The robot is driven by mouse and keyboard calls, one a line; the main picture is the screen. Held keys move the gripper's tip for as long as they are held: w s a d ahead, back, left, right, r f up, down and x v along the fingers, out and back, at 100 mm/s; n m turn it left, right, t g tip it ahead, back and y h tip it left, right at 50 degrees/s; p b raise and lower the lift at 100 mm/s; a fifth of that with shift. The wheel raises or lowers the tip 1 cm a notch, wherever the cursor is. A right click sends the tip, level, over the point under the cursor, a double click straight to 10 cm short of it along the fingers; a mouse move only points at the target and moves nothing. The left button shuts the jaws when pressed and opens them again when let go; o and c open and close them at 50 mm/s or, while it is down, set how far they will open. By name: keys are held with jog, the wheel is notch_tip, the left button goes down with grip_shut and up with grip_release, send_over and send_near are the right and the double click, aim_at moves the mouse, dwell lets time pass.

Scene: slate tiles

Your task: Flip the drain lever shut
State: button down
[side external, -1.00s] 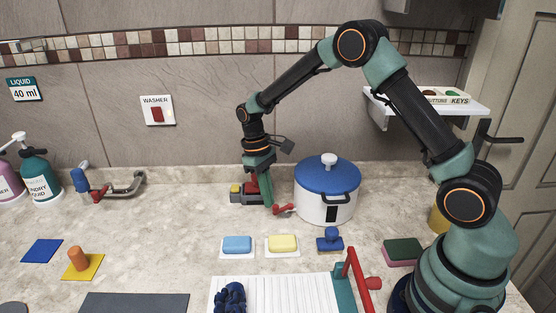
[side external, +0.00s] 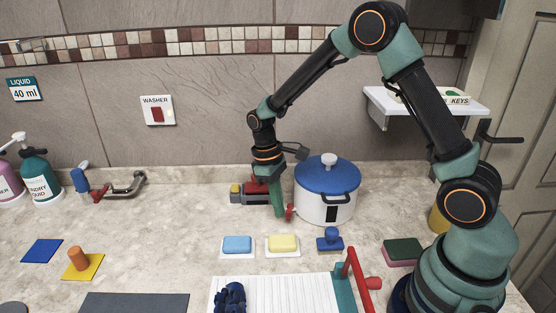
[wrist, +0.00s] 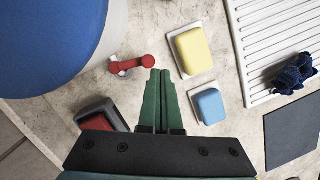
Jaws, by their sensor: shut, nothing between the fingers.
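The drain lever (side external: 289,212) looks like a small red arm low at the left side of the white pot with a blue lid (side external: 325,190). In the wrist view the red lever (wrist: 132,64) lies on a small grey fitting beside the pot's rim, its rounded free end pointing away from the pot. My gripper (side external: 279,214) is low over the counter, just left of the lever. In the wrist view its green fingers (wrist: 160,74) are shut and empty, tips close to the lever's free end. I cannot tell whether they touch.
A dark box with red and yellow parts (side external: 249,196) stands just left of my gripper.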

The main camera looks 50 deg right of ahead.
jog(key=shift+w+d, duration=0.1)
jog(key=shift+w+d, duration=0.5)
dwell(0.4)
jog(key=shift+w+a, duration=0.4)
jog(key=shift+a, duration=0.05)
jog(key=shift+w+a+r, duration=0.1)
jog(key=shift+w+a, duration=0.8)
jog(key=shift+w, duration=0.05)
jog(key=a+v, duration=0.1)
jog(key=v, duration=0.9)
jog(key=shift+s+a, duration=0.15)
jog(key=shift+a, duration=0.25)
